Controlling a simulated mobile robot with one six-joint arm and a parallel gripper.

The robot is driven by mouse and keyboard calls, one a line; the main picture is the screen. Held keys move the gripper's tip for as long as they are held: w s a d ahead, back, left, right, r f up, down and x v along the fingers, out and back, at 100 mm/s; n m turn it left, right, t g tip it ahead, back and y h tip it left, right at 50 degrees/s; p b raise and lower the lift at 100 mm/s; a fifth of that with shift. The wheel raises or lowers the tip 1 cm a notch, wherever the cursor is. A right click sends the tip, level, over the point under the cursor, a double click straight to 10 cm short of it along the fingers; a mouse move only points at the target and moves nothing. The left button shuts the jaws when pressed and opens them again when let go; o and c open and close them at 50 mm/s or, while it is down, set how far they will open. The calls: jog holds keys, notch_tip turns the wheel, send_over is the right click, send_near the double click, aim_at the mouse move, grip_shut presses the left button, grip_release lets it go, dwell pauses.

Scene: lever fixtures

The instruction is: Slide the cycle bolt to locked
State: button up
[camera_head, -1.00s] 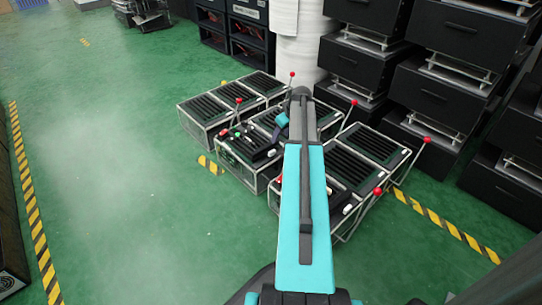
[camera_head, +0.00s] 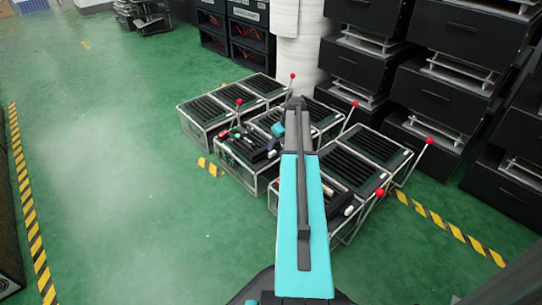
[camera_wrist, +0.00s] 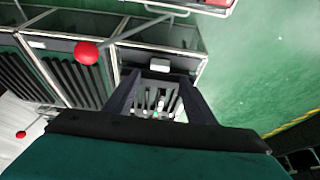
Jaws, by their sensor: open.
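The control panel (camera_head: 250,147) on the front of the middle fixture carries small red, green and white parts. I cannot tell which one is the cycle bolt. In the wrist view, my gripper (camera_wrist: 160,80) is open, with a dark finger on each side of a group of several pale upright pins or handles (camera_wrist: 160,103), one with a green part. A white block (camera_wrist: 159,65) shows just beyond them. Nothing is visibly held between the fingers, and contact cannot be told. In the head view, my arm hides part of the panel and the fingertips.
Slatted fixtures stand in rows, with red-ball levers (camera_head: 380,192) rising from their sides. One red ball (camera_wrist: 87,52) is close to my gripper in the wrist view. Black cabinets (camera_head: 440,90) crowd the right. The green floor (camera_head: 110,180) at the left is clear.

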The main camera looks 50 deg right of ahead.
aim_at(273, 152)
jog(key=b+x, duration=0.3)
jog(key=x, duration=0.4)
jog(key=shift+w+f, duration=0.1)
jog(key=shift+f, duration=0.15)
grip_shut()
